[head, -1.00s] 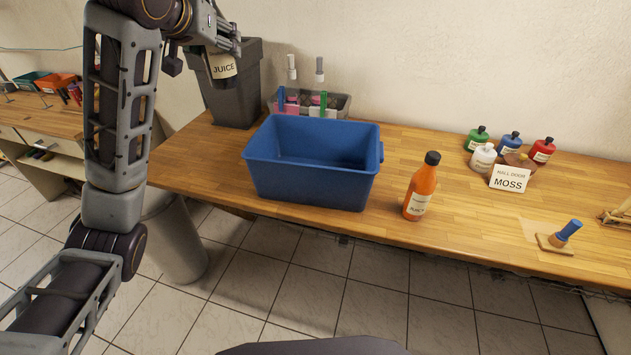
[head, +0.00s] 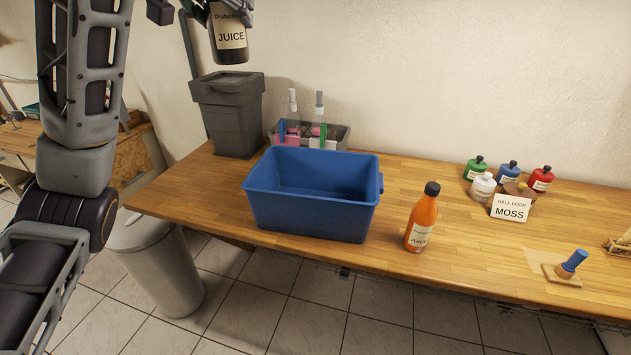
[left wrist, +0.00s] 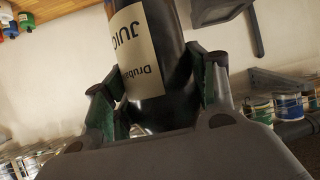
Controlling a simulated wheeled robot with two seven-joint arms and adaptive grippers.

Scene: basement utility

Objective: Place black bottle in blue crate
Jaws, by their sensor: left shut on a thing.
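The black bottle (head: 229,44) has a cream label reading JUICE. It hangs in the air at the top of the head view, up and to the left of the blue crate. My left gripper (head: 228,8) is shut on it, partly cut off by the frame's top edge. In the left wrist view the bottle (left wrist: 146,72) stands between the green-padded fingers (left wrist: 160,95). The blue crate (head: 310,209) sits on the wooden bench near its front edge, and the part of its inside that shows is empty. My right gripper is not in view.
Small paint bottles, a MOSS sign (head: 510,208) and a blue-handled stamp (head: 572,264) are farther right.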

